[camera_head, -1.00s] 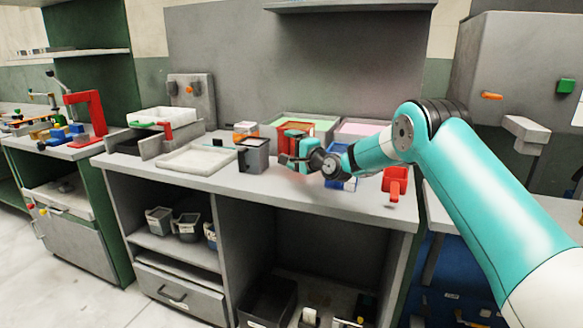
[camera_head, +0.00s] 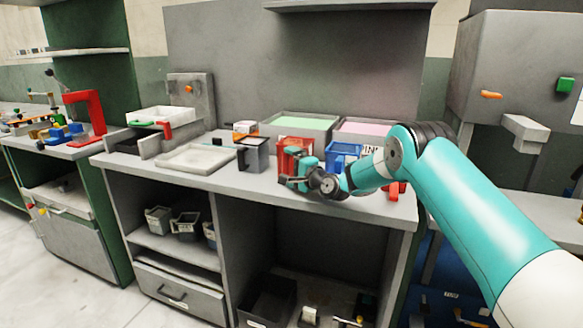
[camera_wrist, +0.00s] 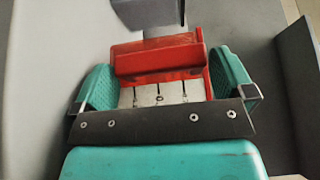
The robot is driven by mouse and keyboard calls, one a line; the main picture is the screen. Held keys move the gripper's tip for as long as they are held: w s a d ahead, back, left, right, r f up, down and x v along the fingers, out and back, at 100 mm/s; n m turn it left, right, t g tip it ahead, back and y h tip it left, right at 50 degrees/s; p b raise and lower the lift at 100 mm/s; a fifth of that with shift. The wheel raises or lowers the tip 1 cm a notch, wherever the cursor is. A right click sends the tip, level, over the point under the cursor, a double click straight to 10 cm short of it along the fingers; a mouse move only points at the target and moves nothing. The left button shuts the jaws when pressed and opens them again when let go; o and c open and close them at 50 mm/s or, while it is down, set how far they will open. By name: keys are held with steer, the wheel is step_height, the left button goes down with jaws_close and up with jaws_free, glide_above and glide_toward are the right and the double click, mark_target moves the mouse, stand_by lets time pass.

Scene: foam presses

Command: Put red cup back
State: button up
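A red cup (camera_head: 293,152) stands upright over the middle of the workbench, between a grey cup and a blue cup. My gripper (camera_head: 300,174) is at its front side.
The grey cup (camera_head: 252,154) is close on the left, the blue cup (camera_head: 343,153) close on the right. Behind are trays with green (camera_head: 300,122) and pink (camera_head: 365,127) contents. A shallow pale tray (camera_head: 195,158) lies left. The front bench strip (camera_head: 225,182) is clear.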

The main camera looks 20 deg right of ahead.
steer(key=shift+r, duration=0.15)
steer(key=shift+s+d, duration=0.1)
steer(key=shift+s, duration=0.05)
steer(key=b+v, duration=0.1)
steer(key=v, duration=1)
steer(key=shift+s+d+b, duration=0.15)
steer(key=shift+s+b, duration=0.1)
steer(key=shift+b, duration=0.15)
steer(key=s+a+r+n+g+y, duration=0.1)
steer(key=s+a+r+n+g, duration=0.3)
steer(key=s+a+n, duration=0.3)
steer(key=s+a+r+n+g+y, duration=0.25)
steer(key=s+a+n+g, duration=0.2)
steer(key=s+a, duration=0.35)
steer(key=s+d+n+g+h, duration=0.2)
steer(key=s+n+g+h, duration=0.4)
steer(key=s, duration=2.4)
steer(key=n+g, duration=0.2)
steer(key=n, duration=0.1)
steer(key=shift+d+h, duration=0.25)
steer(key=shift+h, duration=0.1)
steer(key=shift+s, duration=0.1)
